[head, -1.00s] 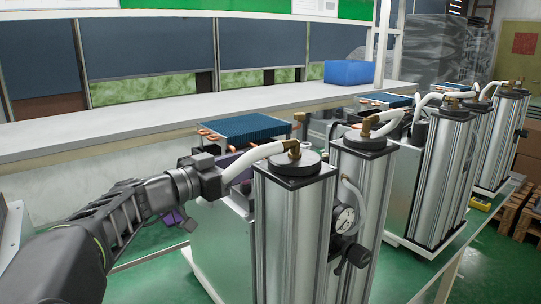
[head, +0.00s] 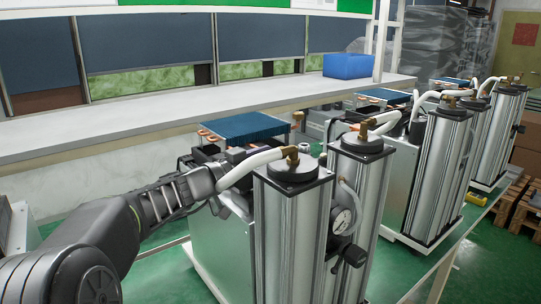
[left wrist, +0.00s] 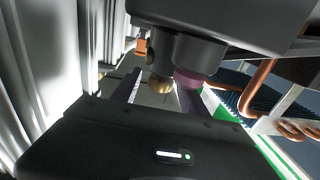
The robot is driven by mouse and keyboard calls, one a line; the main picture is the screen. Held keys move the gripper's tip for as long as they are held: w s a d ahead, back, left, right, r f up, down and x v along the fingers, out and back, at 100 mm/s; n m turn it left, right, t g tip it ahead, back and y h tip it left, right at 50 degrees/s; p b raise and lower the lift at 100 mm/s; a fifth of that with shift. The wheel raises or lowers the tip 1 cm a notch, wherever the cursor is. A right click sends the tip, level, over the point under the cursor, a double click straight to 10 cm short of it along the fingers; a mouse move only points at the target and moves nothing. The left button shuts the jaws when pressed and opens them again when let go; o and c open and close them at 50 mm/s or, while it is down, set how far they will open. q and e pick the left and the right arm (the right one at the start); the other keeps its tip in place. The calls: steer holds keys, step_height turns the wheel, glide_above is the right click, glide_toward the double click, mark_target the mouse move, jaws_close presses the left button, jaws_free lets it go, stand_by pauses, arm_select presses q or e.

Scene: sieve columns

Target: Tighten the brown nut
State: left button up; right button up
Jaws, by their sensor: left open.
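In the left wrist view, a rounded brown-gold nut (left wrist: 160,84) sits under a dark cylindrical fitting, beside a purple round part (left wrist: 188,80). My left gripper (left wrist: 157,97) is open, with its two fingers reaching toward the nut, one on each side in the picture. I cannot tell whether the fingers touch it. In the head view, my left arm comes in from the left to the side of the nearest column unit (head: 284,235), and the gripper's fingertips and the nut are hidden there. My right gripper is not in view.
A white hose (head: 250,166) arches close above my left wrist. A blue finned radiator (head: 240,127) lies just behind. A second column (head: 367,190) with a pressure gauge (head: 341,221) stands to the right. More units line the table beyond. Copper pipes (left wrist: 262,85) run right of the gripper.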

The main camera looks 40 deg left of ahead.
arm_select(q)
jaws_close()
stand_by(0.3)
steer(key=shift+f+b, duration=0.2)
steer(key=shift+b, duration=0.5)
steer(key=m+h+b, duration=0.1)
steer(key=b, duration=0.2)
steer(key=m+g+h+b, duration=0.1)
steer(key=h+b, duration=0.1)
steer(key=b, duration=0.1)
steer(key=shift+f+h+b, duration=0.2)
steer(key=shift+h+b, duration=0.1)
steer(key=shift+w+r+m+h+b, duration=0.15)
steer(key=shift+m+h+b, duration=0.15)
steer(key=shift+m+h, duration=0.15)
steer(key=shift+a+r+m+g+h, duration=0.1)
steer(key=shift+m+g+h, duration=0.15)
steer(key=shift+g, duration=0.15)
steer(key=shift+r+m+g+h+p, duration=0.2)
steer(key=shift+m+g+h+p, duration=0.25)
steer(key=shift+h, duration=0.35)
steer(key=shift+a+r+m+g+h+p, duration=0.15)
steer(key=shift+m+g+h+p, duration=0.3)
steer(key=shift+p, duration=0.45)
steer(key=shift+m+g+h+p, duration=0.3)
steer(key=shift+m+h+p, duration=0.25)
steer(key=shift+p, duration=0.25)
